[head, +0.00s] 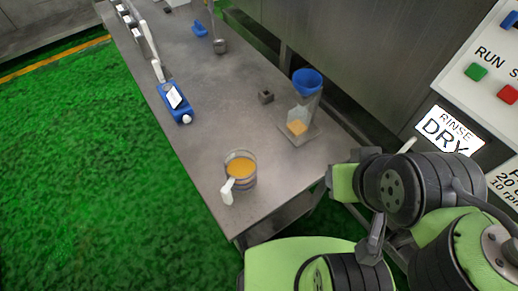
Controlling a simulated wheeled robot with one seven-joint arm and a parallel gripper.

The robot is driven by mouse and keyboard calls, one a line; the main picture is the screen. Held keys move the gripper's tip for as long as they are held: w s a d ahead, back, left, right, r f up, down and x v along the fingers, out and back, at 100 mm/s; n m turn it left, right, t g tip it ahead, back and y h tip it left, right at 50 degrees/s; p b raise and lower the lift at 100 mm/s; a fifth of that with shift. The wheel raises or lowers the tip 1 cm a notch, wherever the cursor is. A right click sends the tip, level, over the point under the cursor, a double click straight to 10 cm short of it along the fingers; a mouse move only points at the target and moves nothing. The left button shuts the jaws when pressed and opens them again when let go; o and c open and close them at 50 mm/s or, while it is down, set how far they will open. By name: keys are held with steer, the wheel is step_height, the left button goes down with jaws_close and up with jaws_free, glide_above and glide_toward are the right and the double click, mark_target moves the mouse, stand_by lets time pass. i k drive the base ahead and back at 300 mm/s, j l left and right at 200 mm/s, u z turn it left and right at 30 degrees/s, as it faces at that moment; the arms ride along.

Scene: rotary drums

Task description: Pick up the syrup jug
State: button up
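The syrup jug (242,182) looks to be the clear round jug holding orange-yellow liquid. It stands upright near the near end of the steel table (228,115). Its white handle (227,190) points to the lower left of the picture. My green and black arm links fill the lower right, to the right of and below the jug, apart from it. I cannot make out my gripper's fingers in this view. Nothing touches the jug.
A blue funnel cup (307,82) stands over a clear holder with yellow contents (297,127) on a tray. A small dark block (266,97) and a blue device (175,102) lie farther back. A control panel (485,80) is at right. Table left of the jug is clear.

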mark_target(241, 165)
steer(key=k+j+u, duration=0.15)
steer(key=u, duration=0.25)
steer(key=k+j+u, duration=0.1)
steer(key=u, duration=0.35)
steer(key=k+j+u, duration=0.1)
steer(key=j+u, duration=0.45)
steer(key=u, duration=0.25)
